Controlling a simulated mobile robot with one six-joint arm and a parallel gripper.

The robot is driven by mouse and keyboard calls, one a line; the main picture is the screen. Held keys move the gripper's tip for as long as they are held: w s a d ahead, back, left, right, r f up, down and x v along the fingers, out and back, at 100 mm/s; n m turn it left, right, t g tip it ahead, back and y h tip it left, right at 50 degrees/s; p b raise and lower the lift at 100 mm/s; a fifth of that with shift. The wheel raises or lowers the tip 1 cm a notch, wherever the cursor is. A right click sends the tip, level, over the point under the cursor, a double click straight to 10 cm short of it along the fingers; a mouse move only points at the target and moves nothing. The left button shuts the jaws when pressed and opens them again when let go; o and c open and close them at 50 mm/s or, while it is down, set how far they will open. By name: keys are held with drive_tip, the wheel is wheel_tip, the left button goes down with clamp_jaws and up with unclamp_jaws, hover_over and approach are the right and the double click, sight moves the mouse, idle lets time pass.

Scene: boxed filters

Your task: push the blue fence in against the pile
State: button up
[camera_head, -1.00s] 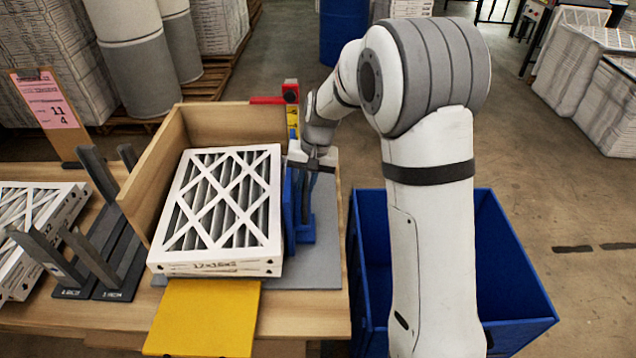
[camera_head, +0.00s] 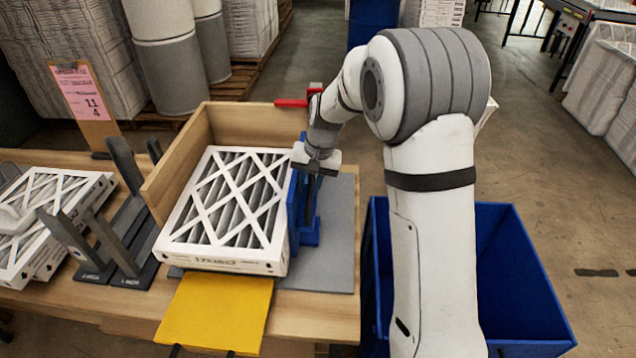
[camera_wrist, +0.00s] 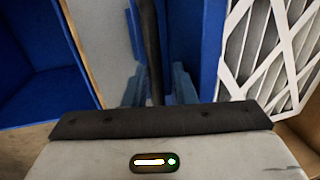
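The pile of white-framed pleated filters (camera_head: 228,205) lies on the grey mat (camera_head: 342,235), inside a wooden corner. The blue fence (camera_head: 306,228) stands upright along the pile's right side. Any gap between them is too narrow to make out. My gripper (camera_head: 316,168) is low on the fence's right side, partly hiding it. In the wrist view, the fence's blue plate (camera_wrist: 206,45) stands between the filters (camera_wrist: 270,50) and my dark fingers (camera_wrist: 150,50). The fingers look like one closed bar with nothing seen between them. Whether they touch the plate is unclear.
A blue bin (camera_head: 520,270) stands right of the table. A yellow panel (camera_head: 215,312) sticks out in front of the pile. Dark grey uprights (camera_head: 125,225) and more filters (camera_head: 50,215) are on the left. A red handle (camera_head: 292,103) is behind the fence. Bare mat lies right of the fence.

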wheel_tip(320, 180, up, 8)
drive_tip(key=d, duration=0.1)
drive_tip(key=shift+d+f+b, duration=0.2)
drive_tip(key=shift+d+b, duration=0.05)
drive_tip(key=shift+b, duration=0.2)
drive_tip(key=s+d+r+t, duration=0.1)
drive_tip(key=s+d, duration=0.2)
drive_tip(key=s, duration=0.6)
drive_tip(key=s+d+r+n+t+h, duration=0.1)
drive_tip(key=s+d, duration=0.3)
drive_tip(key=s, duration=0.5)
drive_tip(key=s+d+r+h, duration=0.1)
drive_tip(key=s+d, duration=0.3)
drive_tip(key=s, duration=0.5)
drive_tip(key=shift+s+d+r+n+t, duration=0.15)
drive_tip(key=shift+s+d+n+t, duration=0.15)
drive_tip(key=shift+t, duration=0.1)
